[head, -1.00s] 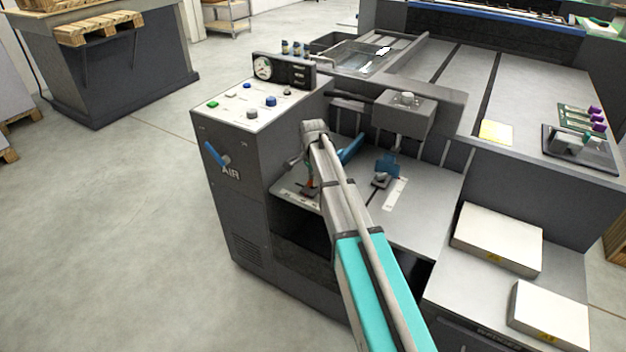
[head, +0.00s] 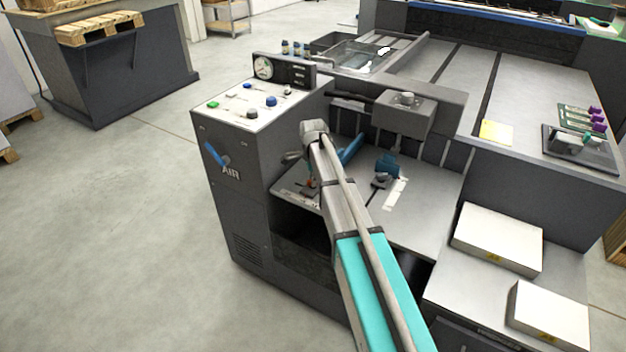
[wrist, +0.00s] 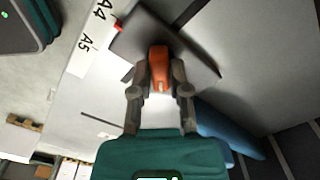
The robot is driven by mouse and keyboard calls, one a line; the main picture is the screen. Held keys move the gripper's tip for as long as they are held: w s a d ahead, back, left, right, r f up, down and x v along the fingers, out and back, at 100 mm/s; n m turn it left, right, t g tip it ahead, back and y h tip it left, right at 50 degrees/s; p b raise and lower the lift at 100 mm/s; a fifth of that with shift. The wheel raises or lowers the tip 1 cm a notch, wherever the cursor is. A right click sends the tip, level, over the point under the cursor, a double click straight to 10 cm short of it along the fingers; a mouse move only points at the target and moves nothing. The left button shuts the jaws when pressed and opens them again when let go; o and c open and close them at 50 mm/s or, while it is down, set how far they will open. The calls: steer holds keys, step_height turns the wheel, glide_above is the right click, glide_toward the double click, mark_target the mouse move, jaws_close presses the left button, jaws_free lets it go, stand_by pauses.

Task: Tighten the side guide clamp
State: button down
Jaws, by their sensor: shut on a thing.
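The side guide clamp's orange lever (wrist: 159,68) stands between my fingertips in the wrist view, over a dark plate (wrist: 190,48). My gripper (wrist: 160,84) is shut on this lever, with one finger on each side. In the head view my gripper (head: 312,186) is small and partly hidden by my own wrist, low over the left part of the grey feed table (head: 425,215). A blue bar (head: 350,150) shows just right of my wrist. It seems to be the blue part (wrist: 232,135) beside my right finger in the wrist view.
A scale marked A4 and A5 (wrist: 92,40) lies beside the clamp. The control cabinet (head: 235,205) stands close on the left. A grey box (head: 404,112) overhangs the table behind, with a second blue part (head: 387,165) below it. White paper stacks (head: 497,238) lie on the right.

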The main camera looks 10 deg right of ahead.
steer(key=c, duration=0.6)
jaws_free()
steer(key=shift+n, duration=0.4)
